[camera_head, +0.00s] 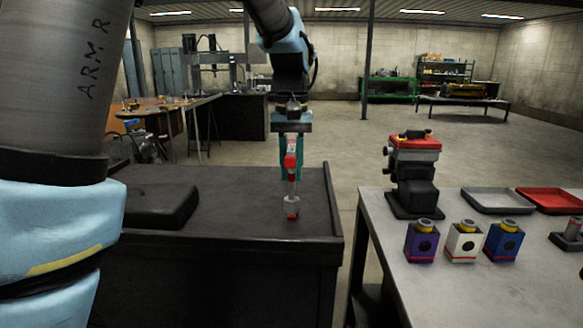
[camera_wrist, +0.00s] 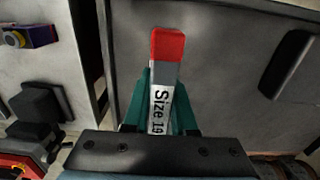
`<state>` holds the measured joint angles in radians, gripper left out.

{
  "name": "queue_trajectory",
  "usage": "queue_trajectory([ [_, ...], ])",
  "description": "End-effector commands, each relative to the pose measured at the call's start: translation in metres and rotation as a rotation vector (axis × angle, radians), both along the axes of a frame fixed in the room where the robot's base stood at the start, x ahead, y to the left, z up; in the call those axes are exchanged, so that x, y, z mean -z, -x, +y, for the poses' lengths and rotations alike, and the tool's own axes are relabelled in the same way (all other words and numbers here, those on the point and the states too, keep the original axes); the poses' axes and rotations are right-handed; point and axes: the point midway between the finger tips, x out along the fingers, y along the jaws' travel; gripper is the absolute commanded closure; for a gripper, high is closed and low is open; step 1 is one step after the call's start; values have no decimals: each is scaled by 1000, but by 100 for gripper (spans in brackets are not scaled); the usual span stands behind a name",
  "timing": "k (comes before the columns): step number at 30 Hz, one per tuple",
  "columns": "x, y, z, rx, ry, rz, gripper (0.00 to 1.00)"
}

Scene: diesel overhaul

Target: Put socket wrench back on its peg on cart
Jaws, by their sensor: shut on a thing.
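My gripper (camera_head: 290,150) is shut on the socket wrench (camera_head: 292,190), a grey tool with red parts. In the head view the wrench hangs upright below the green fingers, its thick grey head low with a red tip. I cannot tell whether the wrench touches the cart top. No peg can be made out; one may be hidden behind the wrench.
A black raised block (camera_head: 160,204) lies on the left of the cart top. To the right, across a gap, a grey table (camera_head: 470,290) carries a red-topped machine (camera_head: 413,165), purple, white and blue boxes, and grey (camera_head: 497,200) and red trays. The cart top around the wrench is bare.

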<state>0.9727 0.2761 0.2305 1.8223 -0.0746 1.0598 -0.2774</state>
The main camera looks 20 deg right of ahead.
Motion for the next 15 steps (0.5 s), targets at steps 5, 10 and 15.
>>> queue_trajectory([
  [5,8,0,0,0,0,0,100],
  [10,14,0,0,0,0,0,100],
  [15,21,0,0,-1,0,0,100],
])
